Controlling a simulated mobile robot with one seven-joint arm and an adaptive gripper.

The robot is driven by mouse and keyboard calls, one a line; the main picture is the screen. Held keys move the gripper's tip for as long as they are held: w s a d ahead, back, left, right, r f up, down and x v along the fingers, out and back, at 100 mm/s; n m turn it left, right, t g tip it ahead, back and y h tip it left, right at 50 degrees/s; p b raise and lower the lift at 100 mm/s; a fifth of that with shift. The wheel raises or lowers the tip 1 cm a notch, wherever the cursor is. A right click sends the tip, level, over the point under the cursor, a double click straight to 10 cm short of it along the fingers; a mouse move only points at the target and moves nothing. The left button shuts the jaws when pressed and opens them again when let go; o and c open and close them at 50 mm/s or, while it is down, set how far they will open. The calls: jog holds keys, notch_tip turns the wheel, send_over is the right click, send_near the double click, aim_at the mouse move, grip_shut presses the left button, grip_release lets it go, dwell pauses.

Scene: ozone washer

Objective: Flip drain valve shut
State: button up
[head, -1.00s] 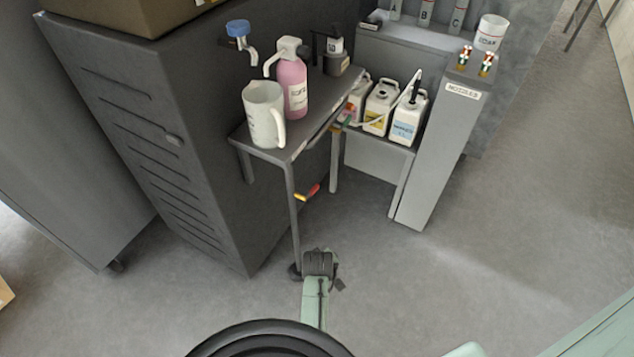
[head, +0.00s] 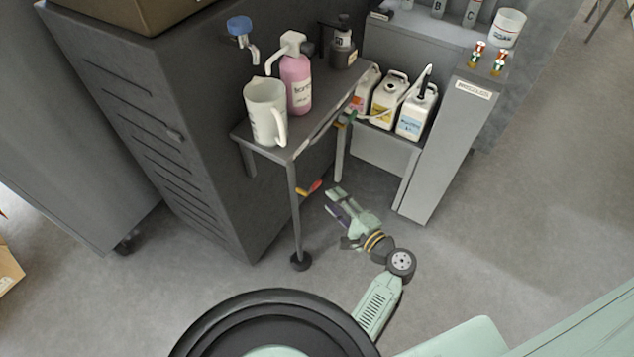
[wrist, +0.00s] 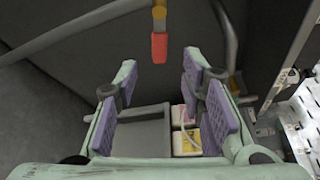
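A valve handle with a red grip and a yellow end (head: 309,187) sticks out low beside the front leg of the small table. In the wrist view the red grip (wrist: 159,47) hangs down from a yellow fitting on a pipe, ahead of the fingers. My gripper (head: 336,197) is low, just right of the handle in the head view. Its purple-padded fingers (wrist: 160,72) are spread apart with nothing between them, and the handle appears beyond the fingertips. I cannot tell how far off it is.
The small table (head: 300,150) holds a white pitcher (head: 265,112) and a pink bottle (head: 297,80). Another green and red fitting (head: 346,117) sits under its edge. Jugs (head: 414,113) stand on the shelf behind.

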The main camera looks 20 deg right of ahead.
aim_at(318, 187)
jog(key=p+x, duration=0.1)
jog(key=x, duration=0.8)
jog(key=shift+c, duration=0.4)
jog(key=shift+s, duration=0.1)
grip_shut()
